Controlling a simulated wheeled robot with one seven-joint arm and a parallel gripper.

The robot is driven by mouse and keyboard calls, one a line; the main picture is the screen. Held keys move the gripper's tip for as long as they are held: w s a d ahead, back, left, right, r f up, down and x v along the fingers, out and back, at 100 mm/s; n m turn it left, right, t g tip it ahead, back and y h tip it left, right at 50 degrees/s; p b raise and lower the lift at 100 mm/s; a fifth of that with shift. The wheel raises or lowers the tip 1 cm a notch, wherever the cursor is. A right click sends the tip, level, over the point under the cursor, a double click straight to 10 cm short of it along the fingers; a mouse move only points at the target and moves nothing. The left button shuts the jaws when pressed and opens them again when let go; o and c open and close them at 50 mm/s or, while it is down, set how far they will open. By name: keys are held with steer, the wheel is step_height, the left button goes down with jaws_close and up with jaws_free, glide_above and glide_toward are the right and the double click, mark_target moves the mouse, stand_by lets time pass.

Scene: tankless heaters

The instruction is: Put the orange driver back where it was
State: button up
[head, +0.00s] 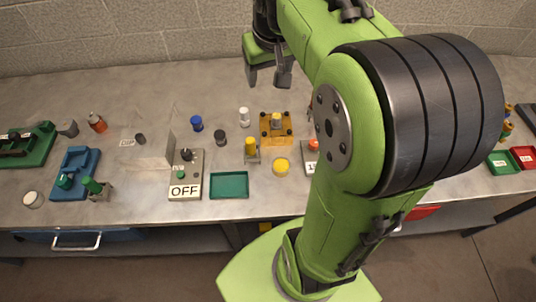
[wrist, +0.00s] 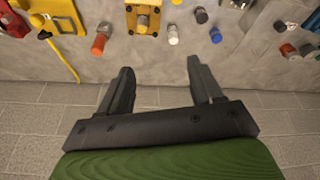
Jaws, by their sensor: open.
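My gripper (head: 267,76) is open and empty, raised over the back of the bench near the wall. Its two fingers stand wide apart in the wrist view (wrist: 160,68). An orange-topped piece (head: 313,144) stands at a white labelled block right of the yellow puck, partly hidden by my arm; it may be the orange driver. An orange cylinder (wrist: 100,43) lies beside the yellow bolted block (wrist: 143,20) in the wrist view. Another orange and dark piece (head: 97,122) is at the far left. I cannot tell for certain which is the driver.
The yellow bolted block (head: 276,128) is mid-bench. A yellow-handled piece in a stand (head: 250,150), an OFF switch box (head: 186,176), a green tray (head: 229,185) and a clear panel (head: 150,145) stand nearby. White (head: 244,117) and blue (head: 196,123) cylinders stand behind. My arm hides the bench's right-centre.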

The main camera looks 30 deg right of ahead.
steer(key=s+a+f+n+t, duration=0.1)
steer(key=s+a, duration=0.4)
steer(key=s, duration=0.3)
steer(key=s+a+f+n+t+y, duration=0.1)
steer(key=s+a+f, duration=0.1)
steer(key=s+a, duration=0.4)
steer(key=shift+s+n, duration=0.3)
steer(key=shift+s, duration=0.9)
